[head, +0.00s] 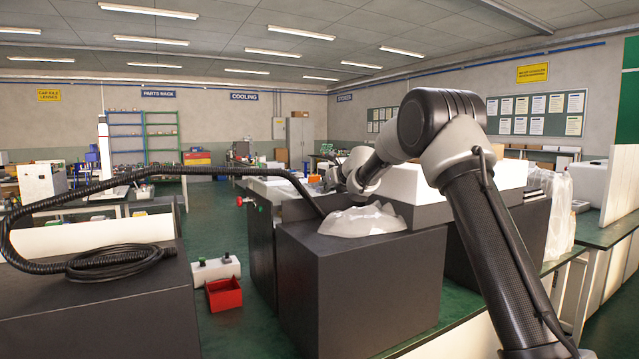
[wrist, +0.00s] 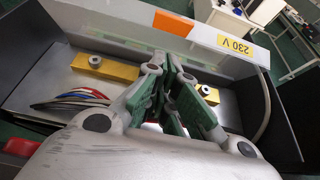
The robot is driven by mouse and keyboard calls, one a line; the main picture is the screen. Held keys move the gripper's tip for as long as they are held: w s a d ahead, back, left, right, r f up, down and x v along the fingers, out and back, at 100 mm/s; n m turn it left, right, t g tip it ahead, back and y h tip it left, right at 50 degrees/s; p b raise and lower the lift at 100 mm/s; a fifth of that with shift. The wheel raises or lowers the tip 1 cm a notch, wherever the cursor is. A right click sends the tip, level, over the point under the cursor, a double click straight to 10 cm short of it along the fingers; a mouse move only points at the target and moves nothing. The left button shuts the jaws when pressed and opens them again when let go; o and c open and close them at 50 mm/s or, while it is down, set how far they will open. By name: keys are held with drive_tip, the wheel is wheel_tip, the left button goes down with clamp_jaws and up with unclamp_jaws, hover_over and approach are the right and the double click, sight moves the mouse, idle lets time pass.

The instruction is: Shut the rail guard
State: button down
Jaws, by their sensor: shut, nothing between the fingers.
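A pale panel with an orange patch and a yellow "230 V" label, which looks like the rail guard (wrist: 120,35), runs along the far side of an open dark housing in the wrist view. My gripper (wrist: 170,75) is shut and empty, with its green-padded fingers together. The fingertips are in front of the panel's middle; I cannot tell whether they touch it. Behind the fingers is a grey plate with brass-coloured blocks (wrist: 104,67) and coloured wires (wrist: 75,98). In the head view my arm hides most of this area and the fingertips are not clear.
A dark block with a pale faceted lump (head: 355,222) stands in front of my arm. A thick black hose (head: 150,180) arches from the left bench to it. A green-topped bench lies right.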

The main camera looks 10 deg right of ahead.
sight(314, 183)
drive_tip(key=shift+w+a+r, duration=0.15)
drive_tip(key=shift+w+a, duration=0.1)
drive_tip(key=shift+w, duration=0.45)
drive_tip(key=shift+w+a+r, duration=0.2)
drive_tip(key=shift+w, duration=0.45)
drive_tip(key=shift+w+a+r, duration=0.15)
drive_tip(key=shift+w+a, duration=0.1)
drive_tip(key=shift+w, duration=0.45)
drive_tip(key=shift+w+r, duration=0.1)
drive_tip(key=shift+r, duration=0.1)
drive_tip(key=shift+w+a+r, duration=0.1)
drive_tip(key=shift+w, duration=0.1)
